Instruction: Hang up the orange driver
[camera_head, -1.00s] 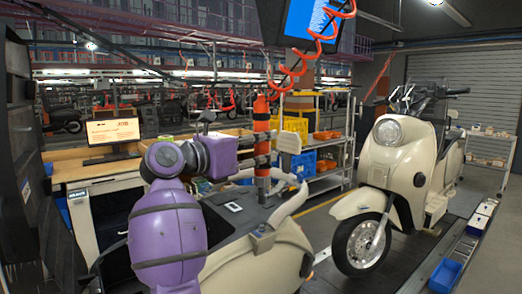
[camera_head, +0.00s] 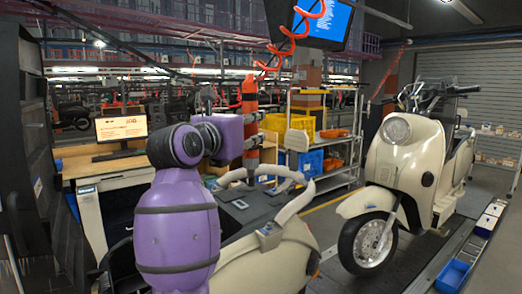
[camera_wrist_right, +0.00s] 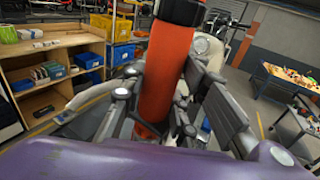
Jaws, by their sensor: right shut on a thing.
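The orange driver (camera_head: 250,108) is an upright orange cylinder with dark bands, in the middle of the head view. My right gripper (camera_head: 257,143) is shut around its body and holds it above the cream scooter's deck. In the right wrist view the driver (camera_wrist_right: 166,65) stands between the gripper's dark fingers (camera_wrist_right: 168,95), tilted slightly, with a black band near its top. An orange coiled cord (camera_head: 290,42) hangs from above, its lower end close to the driver's top. I cannot tell whether they are joined. My left gripper is not in view.
A cream scooter (camera_head: 400,170) stands at the right on the conveyor. Another cream scooter body (camera_head: 270,262) is in front of me. A hanging screen (camera_head: 328,20) is overhead. A desk with a monitor (camera_head: 122,128) is at the left, and a shelf with yellow and blue bins (camera_head: 310,160) is behind.

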